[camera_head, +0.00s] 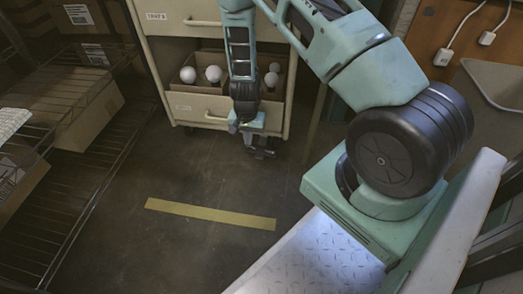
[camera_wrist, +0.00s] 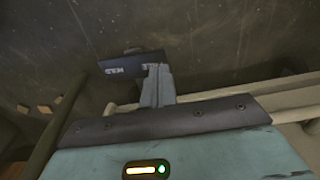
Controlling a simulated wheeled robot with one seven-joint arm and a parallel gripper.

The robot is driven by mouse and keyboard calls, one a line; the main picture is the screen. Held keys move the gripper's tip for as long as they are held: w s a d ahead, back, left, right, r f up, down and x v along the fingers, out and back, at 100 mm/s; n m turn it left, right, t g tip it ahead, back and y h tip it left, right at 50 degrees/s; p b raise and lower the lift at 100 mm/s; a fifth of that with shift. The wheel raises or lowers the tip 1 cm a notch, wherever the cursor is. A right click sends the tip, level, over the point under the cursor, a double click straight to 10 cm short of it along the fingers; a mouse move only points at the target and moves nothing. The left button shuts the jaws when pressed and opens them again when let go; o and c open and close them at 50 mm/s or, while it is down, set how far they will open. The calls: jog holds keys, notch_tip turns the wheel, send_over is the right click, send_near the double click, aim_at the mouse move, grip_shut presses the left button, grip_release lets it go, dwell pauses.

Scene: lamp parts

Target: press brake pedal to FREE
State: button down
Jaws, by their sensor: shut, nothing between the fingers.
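The brake pedal (camera_wrist: 120,66) is a dark flat bar with small white lettering that seems to read HELD, in the upper middle of the wrist view. My gripper (camera_wrist: 155,76) is shut and empty, its grey fingers pointing up the picture. The fingertips overlap the right end of the pedal there; I cannot tell whether they touch it. In the head view my gripper (camera_head: 249,142) hangs low in front of the cabinet, with the dark pedal (camera_head: 265,154) just below and right of it. The pedal's mount is hidden.
The beige cabinet (camera_head: 203,108) on casters stands behind my gripper, its open drawer holding boxes of white bulbs (camera_head: 213,74). Wire shelves (camera_head: 75,85) with cartons line the left. A yellow strip (camera_head: 210,214) marks the clear dark floor in front.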

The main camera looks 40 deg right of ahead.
jog(key=shift+f+b, duration=0.75)
jog(key=shift+f, duration=0.55)
dwell(0.7)
notch_tip(320, 180, up, 8)
jog(key=p, duration=0.7)
jog(key=shift+p, duration=0.4)
